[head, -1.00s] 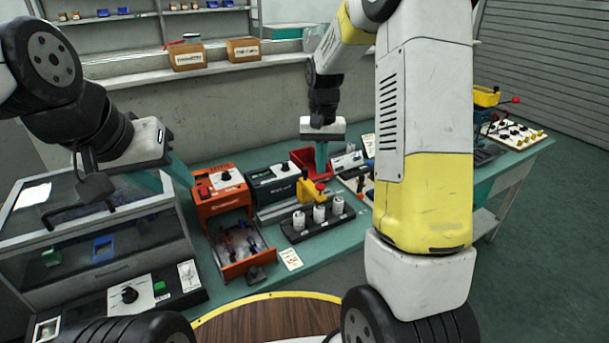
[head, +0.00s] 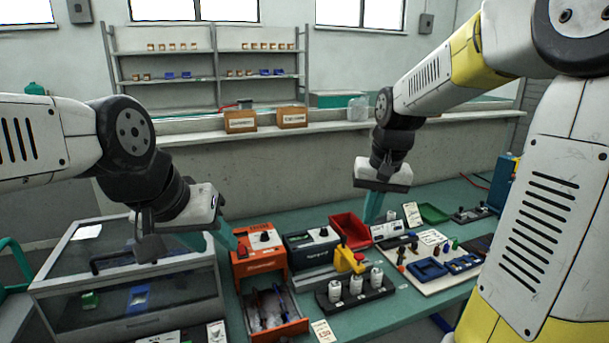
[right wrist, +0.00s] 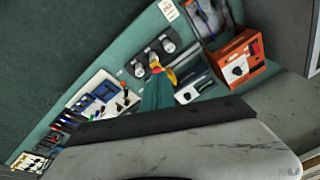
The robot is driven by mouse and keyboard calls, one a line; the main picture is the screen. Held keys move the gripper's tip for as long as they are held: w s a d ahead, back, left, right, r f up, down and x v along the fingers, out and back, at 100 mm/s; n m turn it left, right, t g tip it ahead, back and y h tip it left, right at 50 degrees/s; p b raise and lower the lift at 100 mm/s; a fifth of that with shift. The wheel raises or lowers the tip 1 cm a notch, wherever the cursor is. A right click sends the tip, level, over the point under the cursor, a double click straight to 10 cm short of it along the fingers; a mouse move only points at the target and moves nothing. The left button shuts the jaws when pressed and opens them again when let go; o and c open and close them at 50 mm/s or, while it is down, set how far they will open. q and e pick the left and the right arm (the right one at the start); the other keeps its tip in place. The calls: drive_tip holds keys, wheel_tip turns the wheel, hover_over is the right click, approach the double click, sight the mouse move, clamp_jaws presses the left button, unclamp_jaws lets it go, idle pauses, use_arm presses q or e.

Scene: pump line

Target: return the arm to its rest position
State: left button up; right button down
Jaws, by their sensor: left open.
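My left gripper (head: 208,239) hangs from the arm at the left, its teal fingers apart. It is in front of the glass-lidded cabinet and beside the orange device, with nothing seen in it. My right gripper (head: 372,207) points down over the bench near the red bin; its teal finger shows, but its opening does not. In the right wrist view the right gripper (right wrist: 157,92) shows as a teal shape against the bench. I see no object held in it.
The glass-lidded cabinet (head: 125,322) stands at left. The orange device (head: 260,262) has an open drawer (head: 297,328). A black rack (head: 379,292) with white bottles, a red bin (head: 362,240) and a white parts board (head: 422,280) share the green bench. Cardboard boxes (head: 240,126) stand on the ledge behind.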

drive_tip(key=s+r+t, duration=0.2)
drive_tip(key=s, duration=0.6)
drive_tip(key=s+a+r+n+t+y, duration=0.1)
drive_tip(key=s+r, duration=0.1)
drive_tip(key=s, duration=0.6)
drive_tip(key=shift+a+r+n+t, duration=0.25)
drive_tip(key=shift+a+n+t, duration=0.05)
drive_tip(key=shift+t, duration=0.1)
